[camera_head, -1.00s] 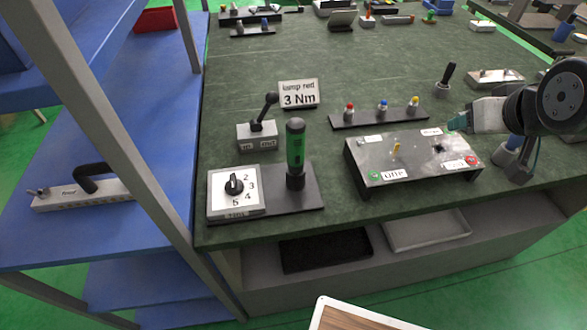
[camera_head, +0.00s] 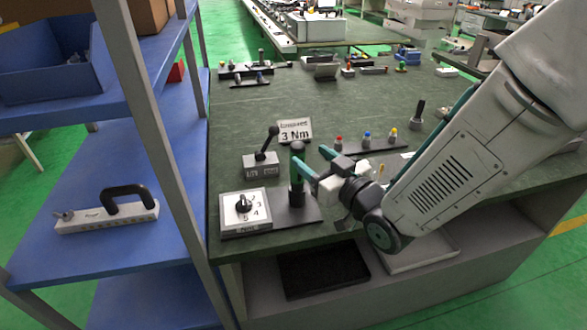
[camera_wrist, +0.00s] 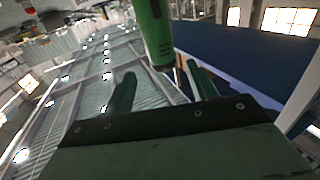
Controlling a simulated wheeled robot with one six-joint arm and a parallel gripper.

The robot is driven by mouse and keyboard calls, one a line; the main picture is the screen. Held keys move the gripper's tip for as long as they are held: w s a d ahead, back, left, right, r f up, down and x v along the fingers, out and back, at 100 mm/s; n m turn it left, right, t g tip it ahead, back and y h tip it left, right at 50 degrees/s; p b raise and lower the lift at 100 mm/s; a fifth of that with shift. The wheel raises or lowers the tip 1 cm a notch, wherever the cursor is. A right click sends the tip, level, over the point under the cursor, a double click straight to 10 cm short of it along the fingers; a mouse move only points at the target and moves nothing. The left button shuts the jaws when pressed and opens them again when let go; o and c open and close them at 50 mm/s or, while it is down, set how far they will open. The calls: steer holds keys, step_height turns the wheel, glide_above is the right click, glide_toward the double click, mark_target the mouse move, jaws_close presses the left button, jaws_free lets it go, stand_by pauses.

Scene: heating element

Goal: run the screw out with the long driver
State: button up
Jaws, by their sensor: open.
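The driver (camera_head: 297,178), with a green and black handle, stands upright in a black base beside a white numbered dial plate (camera_head: 235,222). My gripper (camera_head: 313,160) is open at the driver's right, its teal fingers pointing toward it. In the wrist view the driver's green handle (camera_wrist: 154,30) lies just beyond the gap between my open fingers (camera_wrist: 160,72); I cannot tell whether they touch it. The grey work box is mostly hidden behind my arm; a small yellow piece (camera_head: 381,169) shows there. I cannot make out the screw.
A "3 Nm" sign (camera_head: 295,131) and a lever box (camera_head: 262,164) stand behind the driver. A rack with red, blue and yellow tops (camera_head: 367,147) is at the back right. Blue shelving with an upright post (camera_head: 160,150) borders the left side.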

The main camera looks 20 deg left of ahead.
mark_target(302, 152)
steer(key=x, duration=0.5)
steer(key=shift+a, duration=0.45)
steer(key=shift+r, duration=0.1)
jaws_close()
